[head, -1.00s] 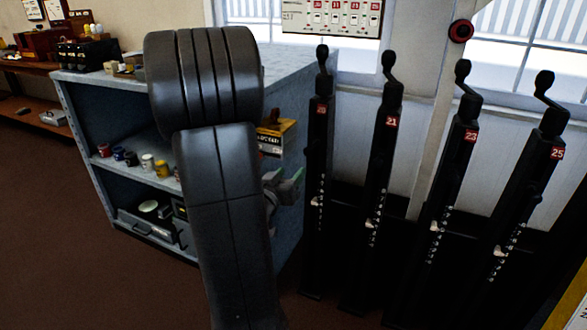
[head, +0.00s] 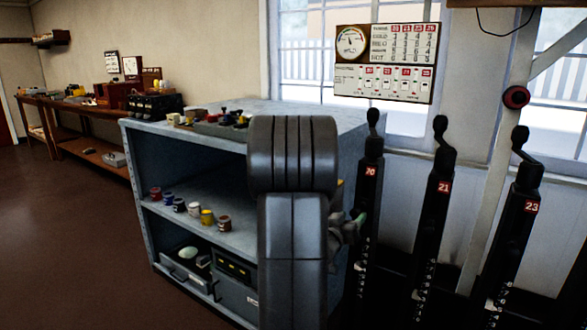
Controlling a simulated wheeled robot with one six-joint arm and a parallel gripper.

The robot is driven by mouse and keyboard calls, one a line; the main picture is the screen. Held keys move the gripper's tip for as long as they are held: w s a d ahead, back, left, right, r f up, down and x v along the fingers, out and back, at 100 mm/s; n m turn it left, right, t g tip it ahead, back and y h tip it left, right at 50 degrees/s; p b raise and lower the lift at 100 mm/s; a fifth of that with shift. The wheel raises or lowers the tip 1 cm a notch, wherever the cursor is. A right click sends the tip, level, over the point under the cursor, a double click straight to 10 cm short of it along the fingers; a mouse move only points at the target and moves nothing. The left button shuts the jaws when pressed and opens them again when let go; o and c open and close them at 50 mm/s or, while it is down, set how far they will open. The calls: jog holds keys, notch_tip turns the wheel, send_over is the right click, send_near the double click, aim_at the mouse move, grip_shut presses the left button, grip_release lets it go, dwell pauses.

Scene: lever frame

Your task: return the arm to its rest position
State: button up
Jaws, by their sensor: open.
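My arm, dark grey, stands upright in the middle of the head view, folded at a thick ribbed joint. My gripper (head: 347,229) shows only in part, small and grey-green, just right of the arm's lower link. It is open, and I see nothing held in it. The rest of it is hidden behind the arm. It lies close to the left edge of lever 20 (head: 369,195) in the picture; I cannot tell whether they touch. Lever 21 (head: 435,205) and lever 23 (head: 518,225) stand to the right, all upright black levers with red number plates.
A blue-grey shelf unit (head: 137,175) with small paint pots and boxes stands behind and left of the arm. A chart board (head: 385,65) hangs above the levers. A wooden workbench (head: 62,117) runs along the far left wall. The brown floor at left is clear.

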aim_at(359, 210)
jog(key=x, duration=0.6)
jog(key=shift+b, duration=0.3)
jog(key=shift+s, duration=0.1)
